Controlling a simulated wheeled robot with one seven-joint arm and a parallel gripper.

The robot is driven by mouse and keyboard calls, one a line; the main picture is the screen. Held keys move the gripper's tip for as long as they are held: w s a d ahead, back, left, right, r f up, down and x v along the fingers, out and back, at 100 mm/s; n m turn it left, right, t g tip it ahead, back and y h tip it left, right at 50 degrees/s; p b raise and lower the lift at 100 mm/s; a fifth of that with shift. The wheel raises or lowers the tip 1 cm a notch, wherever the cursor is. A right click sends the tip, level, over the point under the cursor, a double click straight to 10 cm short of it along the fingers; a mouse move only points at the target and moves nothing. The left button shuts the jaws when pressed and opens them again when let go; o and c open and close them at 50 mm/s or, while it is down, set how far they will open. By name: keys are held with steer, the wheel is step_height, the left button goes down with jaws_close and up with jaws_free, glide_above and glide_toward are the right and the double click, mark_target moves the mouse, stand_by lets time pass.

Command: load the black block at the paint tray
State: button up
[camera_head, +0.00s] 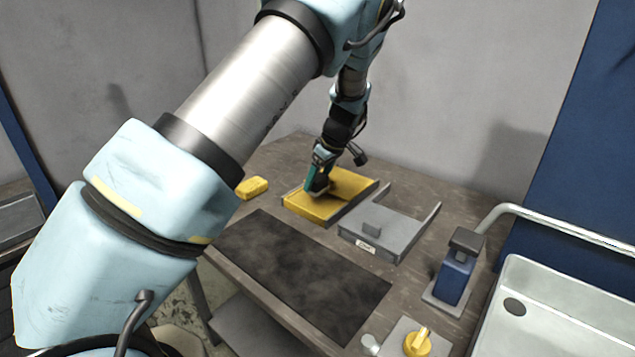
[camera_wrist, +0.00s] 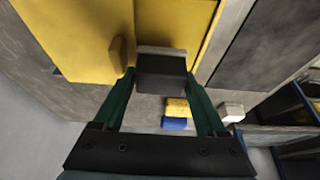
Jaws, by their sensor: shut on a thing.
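My gripper (camera_head: 318,187) is low over a flat yellow tray-like piece (camera_head: 308,207) at the back of the bench. In the wrist view its two green fingers are shut on the black block (camera_wrist: 162,75), which sits between the fingertips. The yellow piece (camera_wrist: 165,20) fills the top of the wrist view, with a yellow knob (camera_wrist: 118,55) left of the block. I cannot tell whether the block touches it, nor which piece is the paint tray.
A grey flat piece with a knob and label (camera_head: 392,238) lies right of the yellow one. A yellow block (camera_head: 252,187) lies to the left. A dark mat (camera_head: 300,275) is bare in front. A blue dispenser (camera_head: 455,270), yellow knob (camera_head: 418,342) and sink (camera_head: 560,310) are at right.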

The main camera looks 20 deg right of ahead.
mark_target(318, 177)
steer(key=shift+r+p, duration=0.95)
steer(key=shift+r, duration=1.15)
